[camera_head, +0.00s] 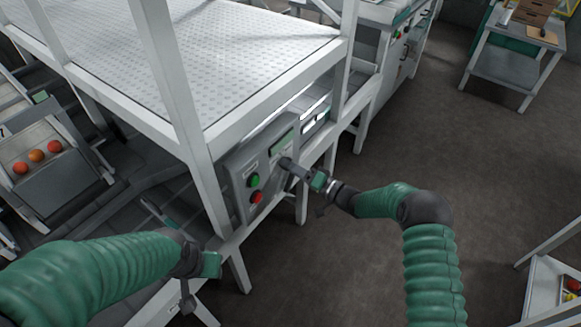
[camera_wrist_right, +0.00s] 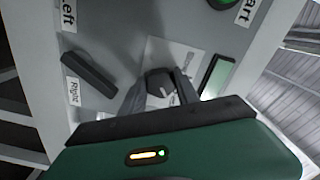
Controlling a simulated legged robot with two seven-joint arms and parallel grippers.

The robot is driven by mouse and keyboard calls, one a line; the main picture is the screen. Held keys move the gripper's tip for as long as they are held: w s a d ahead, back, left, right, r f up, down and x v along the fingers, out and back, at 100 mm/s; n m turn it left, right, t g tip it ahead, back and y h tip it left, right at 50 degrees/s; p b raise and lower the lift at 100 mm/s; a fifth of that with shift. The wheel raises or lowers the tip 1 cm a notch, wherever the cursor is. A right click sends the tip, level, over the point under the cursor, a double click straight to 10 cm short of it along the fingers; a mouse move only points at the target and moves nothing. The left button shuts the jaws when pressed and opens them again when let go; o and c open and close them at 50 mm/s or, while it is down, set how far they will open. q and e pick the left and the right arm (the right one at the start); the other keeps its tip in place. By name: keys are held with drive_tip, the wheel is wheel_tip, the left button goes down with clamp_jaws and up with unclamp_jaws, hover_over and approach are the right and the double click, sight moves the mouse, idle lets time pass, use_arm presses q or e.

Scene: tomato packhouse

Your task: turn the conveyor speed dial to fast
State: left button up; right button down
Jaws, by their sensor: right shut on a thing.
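The speed dial (camera_wrist_right: 160,84) is a dark round knob with a pale pointer line, set over a white printed plate (camera_wrist_right: 188,52) on the grey control panel (camera_head: 236,166). The plate's markings are too small and partly covered to read. My right gripper (camera_wrist_right: 161,90) is shut on the dial, one finger on each side of it. In the head view my right gripper (camera_head: 288,164) reaches the panel and hides the dial. My left gripper (camera_head: 188,292) hangs at the lower left, away from the panel; its finger opening cannot be made out.
A green button (camera_head: 254,180) and a red button (camera_head: 256,197) sit left of the right gripper. A black selector (camera_wrist_right: 88,75) between "Left" and "Right" labels and a pale display (camera_wrist_right: 217,77) flank the dial. A white frame post (camera_head: 178,90) stands near the panel. Open floor lies to the right.

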drive_tip(key=shift+w+d+r, duration=0.15)
drive_tip(key=shift+w+r, duration=0.05)
drive_tip(key=c, duration=1.3)
unclamp_jaws()
drive_tip(key=o, duration=0.4)
drive_tip(key=shift+f, duration=0.25)
drive_tip(key=shift+s, duration=0.1)
drive_tip(key=p+v, duration=0.1)
drive_tip(key=v, duration=1.5)
drive_tip(key=shift+s+d, duration=0.2)
drive_tip(key=shift+d, duration=0.2)
